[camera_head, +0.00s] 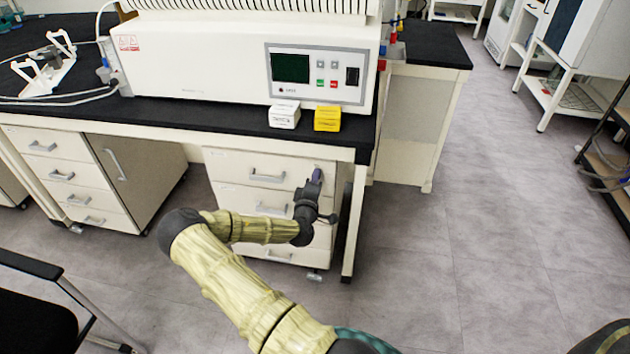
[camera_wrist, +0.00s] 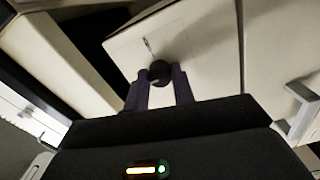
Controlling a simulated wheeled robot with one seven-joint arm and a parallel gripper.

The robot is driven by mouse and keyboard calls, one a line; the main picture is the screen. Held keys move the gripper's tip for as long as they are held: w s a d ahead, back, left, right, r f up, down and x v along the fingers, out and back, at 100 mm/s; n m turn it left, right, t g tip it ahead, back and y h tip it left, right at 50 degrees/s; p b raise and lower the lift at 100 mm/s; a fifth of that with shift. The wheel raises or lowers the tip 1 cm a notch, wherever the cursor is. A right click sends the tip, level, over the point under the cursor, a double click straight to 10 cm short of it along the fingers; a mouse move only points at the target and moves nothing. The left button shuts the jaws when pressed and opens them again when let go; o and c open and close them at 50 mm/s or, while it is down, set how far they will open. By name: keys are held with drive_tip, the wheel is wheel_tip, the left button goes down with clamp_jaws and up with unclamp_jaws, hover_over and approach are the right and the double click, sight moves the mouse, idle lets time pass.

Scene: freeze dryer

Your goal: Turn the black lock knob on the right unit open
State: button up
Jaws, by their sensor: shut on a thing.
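The right unit (camera_head: 235,165) is a white drawer cabinet under the bench. Its round black lock knob (camera_wrist: 160,71) sits on the top drawer front, near the corner, in the wrist view. A short silver mark shows beside the knob on the panel. My gripper (camera_wrist: 160,82) is shut on the knob, with one dark finger on each side of it. In the head view my gripper (camera_head: 316,176) reaches the upper right of the top drawer and hides the knob.
The drawer's handle (camera_head: 267,176) is left of my gripper; a handle (camera_wrist: 302,108) shows at the wrist view's right. The bench leg (camera_head: 353,225) stands close on the right. A white box (camera_head: 284,117) and a yellow box (camera_head: 327,118) rest above. Floor to the right is clear.

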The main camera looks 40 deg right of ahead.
idle(0.4)
drive_tip(key=o, duration=1)
drive_tip(key=shift+a, duration=0.1)
drive_tip(key=p+v, duration=0.1)
drive_tip(key=v, duration=1.6)
drive_tip(key=shift+a+p, duration=0.2)
drive_tip(key=shift+p, duration=0.2)
drive_tip(key=shift+s, duration=0.1)
